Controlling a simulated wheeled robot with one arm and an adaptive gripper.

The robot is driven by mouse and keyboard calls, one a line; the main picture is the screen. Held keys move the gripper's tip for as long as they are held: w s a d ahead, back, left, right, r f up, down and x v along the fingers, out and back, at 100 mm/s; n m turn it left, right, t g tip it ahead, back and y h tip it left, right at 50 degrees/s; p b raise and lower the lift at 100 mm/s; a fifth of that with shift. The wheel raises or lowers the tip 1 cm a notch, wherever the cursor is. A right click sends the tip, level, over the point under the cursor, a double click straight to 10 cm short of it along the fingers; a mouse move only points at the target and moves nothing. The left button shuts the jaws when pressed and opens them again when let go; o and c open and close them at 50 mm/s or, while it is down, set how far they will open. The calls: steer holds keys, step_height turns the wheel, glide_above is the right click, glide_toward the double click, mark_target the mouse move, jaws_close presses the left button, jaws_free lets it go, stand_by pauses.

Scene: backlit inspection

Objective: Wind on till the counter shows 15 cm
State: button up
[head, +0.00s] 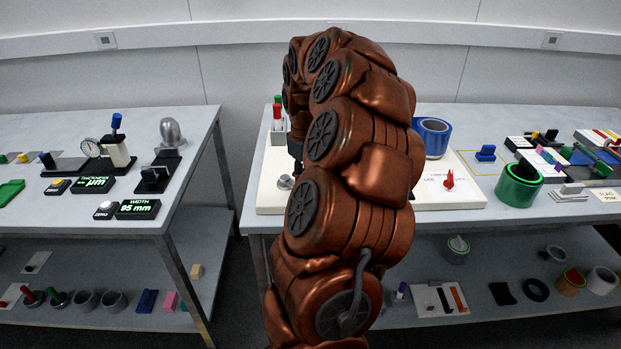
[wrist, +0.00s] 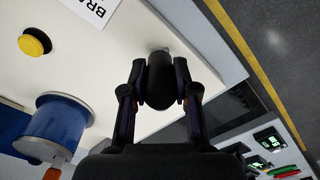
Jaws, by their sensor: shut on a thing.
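In the wrist view my gripper (wrist: 160,90) is shut on a dark rounded knob (wrist: 160,72), with one finger on each side of it. The knob sits over a cream board (wrist: 105,55). A blue spool (wrist: 62,122) with a pale flange is on the board at the left. In the head view my arm covers the gripper, the knob and the middle of the board. A blue ring-shaped roll (head: 431,137) stands at the back of the board's right part (head: 465,198). No counter reading for the winding is visible.
A yellow button (wrist: 35,42) and a partly cut-off label (wrist: 88,10) are on the board. The left table has a "95 mm" width display (head: 138,209). A floor gap separates the tables.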

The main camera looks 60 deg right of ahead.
steer(key=shift+w+a, duration=0.1)
steer(key=shift+a, duration=0.1)
steer(key=shift+w+a+b, duration=0.3)
steer(key=shift+w+a, duration=0.05)
steer(key=shift+a, duration=0.35)
steer(key=shift+w+a+b, duration=0.25)
steer(key=shift+w+a, duration=0.1)
steer(key=shift+a, duration=0.35)
steer(key=shift+a, duration=0.1)
steer(key=shift+w+a, duration=0.85)
steer(key=shift+w, duration=0.2)
steer(key=o, duration=1)
steer(key=shift+o, duration=0.2)
